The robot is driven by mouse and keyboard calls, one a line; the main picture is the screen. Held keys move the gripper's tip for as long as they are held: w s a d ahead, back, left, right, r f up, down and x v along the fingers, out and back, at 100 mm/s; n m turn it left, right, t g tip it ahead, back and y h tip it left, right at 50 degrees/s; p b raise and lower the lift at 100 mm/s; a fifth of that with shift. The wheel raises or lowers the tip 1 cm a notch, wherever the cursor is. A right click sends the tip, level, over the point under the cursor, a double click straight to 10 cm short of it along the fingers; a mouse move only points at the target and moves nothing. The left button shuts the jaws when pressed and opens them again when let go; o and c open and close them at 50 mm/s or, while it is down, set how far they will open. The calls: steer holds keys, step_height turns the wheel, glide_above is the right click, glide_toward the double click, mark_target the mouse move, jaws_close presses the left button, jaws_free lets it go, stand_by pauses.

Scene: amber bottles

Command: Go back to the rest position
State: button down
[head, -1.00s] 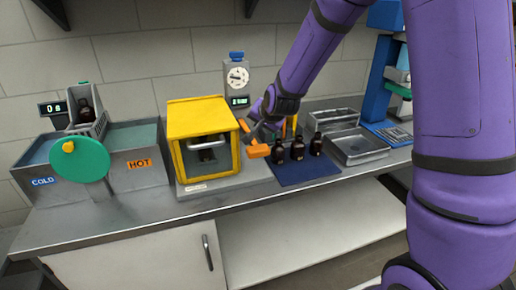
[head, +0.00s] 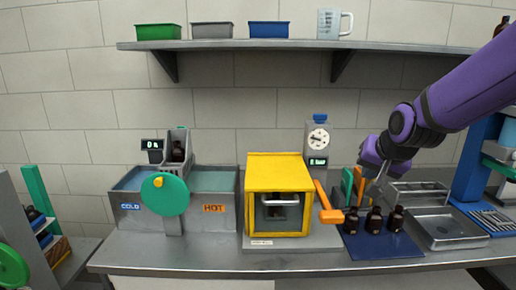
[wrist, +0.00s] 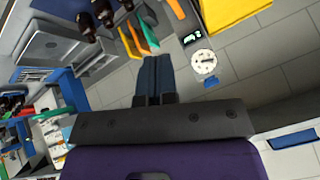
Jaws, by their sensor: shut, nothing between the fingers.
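My gripper (wrist: 152,78) shows in the wrist view with its two dark fingers together and nothing between them. In the head view my gripper (head: 372,184) is small and partly hidden by its own wrist, just above and behind the amber bottles. Three amber bottles (head: 374,220) stand upright in a row on a dark blue mat (head: 385,246). My gripper is apart from them. In the wrist view the bottles (wrist: 108,14) appear at the top left.
A yellow box (head: 281,162) with an orange handle (head: 327,203) stands left of the mat. Metal trays (head: 448,230) and a blue stand (head: 478,155) are to the right. A bath marked COLD and HOT (head: 214,190) is at left. A shelf (head: 300,45) hangs above.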

steer(key=s+d+r+n+g, duration=0.1)
steer(key=s+d+r+n, duration=0.1)
steer(key=s, duration=1)
steer(key=s+d+r+n+g, duration=0.1)
steer(key=s+r, duration=0.3)
steer(key=s, duration=0.9)
steer(key=shift+d+r+n+g+h, duration=0.2)
steer(key=shift+d+n+g+h, duration=0.15)
steer(key=shift+d+n, duration=0.25)
steer(key=shift+w, duration=0.15)
stand_by(1.0)
